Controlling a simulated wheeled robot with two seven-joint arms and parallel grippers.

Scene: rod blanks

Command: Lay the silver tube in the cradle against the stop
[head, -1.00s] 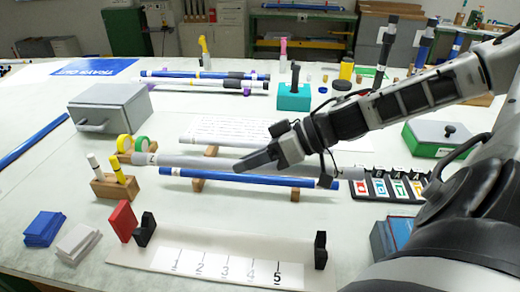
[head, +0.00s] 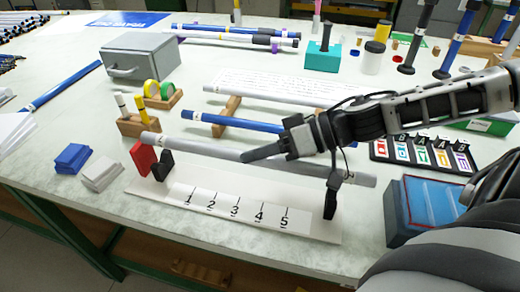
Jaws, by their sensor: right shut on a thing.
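My right gripper (head: 262,152) is shut on the thick silver tube (head: 205,146) near its middle. The tube is held nearly level, running left to right and appearing raised over the cradle's back edge. The cradle (head: 150,188) is a white base numbered 1 to 5. It has a black support (head: 163,166) at left and another (head: 331,202) at right. The red stop (head: 143,158) stands beside the left support. The tube's left end shows just above the stop; I cannot tell whether they touch. The tube's right end reaches past the right support. My left gripper is not in view.
Behind the cradle, a wooden rack (head: 228,108) holds a blue tube (head: 232,124) and a thinner silver tube (head: 270,96). A marker block (head: 138,126) stands close behind the stop.

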